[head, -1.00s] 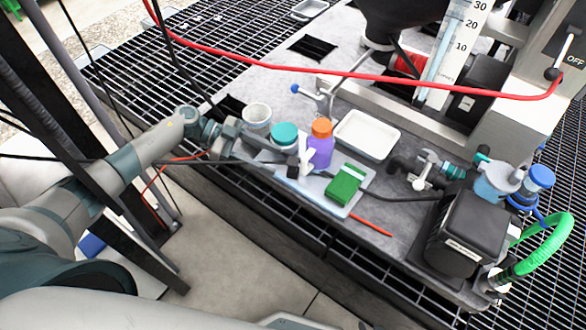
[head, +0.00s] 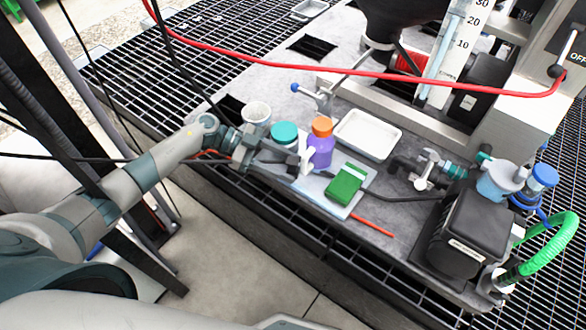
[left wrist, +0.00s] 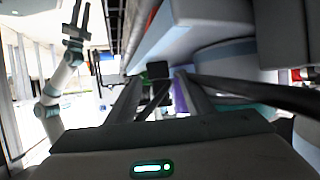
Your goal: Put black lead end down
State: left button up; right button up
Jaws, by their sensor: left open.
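My left gripper (head: 283,156) reaches in from the left, low over the near edge of the pale blue tray (head: 308,187). It is open. In the left wrist view its two fingers (left wrist: 160,98) point forward with a gap between them. A dark block (left wrist: 157,70) shows beyond that gap; I cannot tell whether it is the black lead's end. A black lead (head: 408,198) runs along the deck right of the tray; its end is not clear. In the left wrist view, another arm's gripper (left wrist: 76,32), likely my right, is small at upper left.
On or beside the tray stand a purple bottle with orange cap (head: 320,145), a teal-lidded jar (head: 284,134) and a green box (head: 346,180). A white cup (head: 257,114) and white tray (head: 367,135) are behind. A red lead (head: 372,224) lies in front; a red hose (head: 330,72) crosses above.

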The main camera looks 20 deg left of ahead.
dwell(0.4)
pick_arm(q)
grip_shut()
jog(key=shift+r, duration=0.2)
